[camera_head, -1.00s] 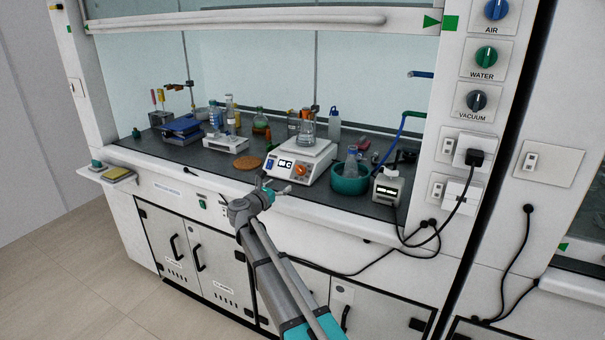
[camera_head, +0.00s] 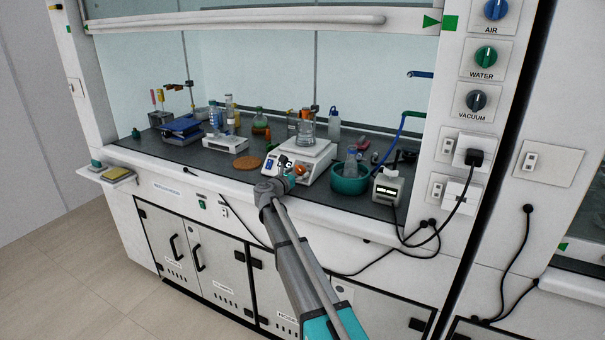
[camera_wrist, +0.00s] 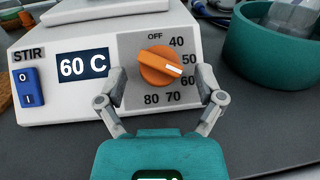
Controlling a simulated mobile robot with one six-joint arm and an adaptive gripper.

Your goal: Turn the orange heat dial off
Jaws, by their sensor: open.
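The orange heat dial (camera_wrist: 158,66) is on the front panel of a white stirring hotplate (camera_wrist: 80,45). Its white pointer mark is turned to the right and slightly down, between the 50 and 60 labels. OFF is printed above the dial. The display (camera_wrist: 83,66) reads 60 C. My gripper (camera_wrist: 161,80) is open, with one finger on each side of the dial; I cannot tell whether either finger touches it. In the head view the dial (camera_head: 301,171) shows just beyond my gripper (camera_head: 289,168), and the hotplate (camera_head: 322,153) stands at the front of the fumehood bench.
A glass flask (camera_head: 307,128) stands on the hotplate. A teal bowl (camera_head: 350,181) sits close to its right. A blue STIR switch (camera_wrist: 27,88) is left of the display. A cork mat (camera_head: 248,163) lies to the left.

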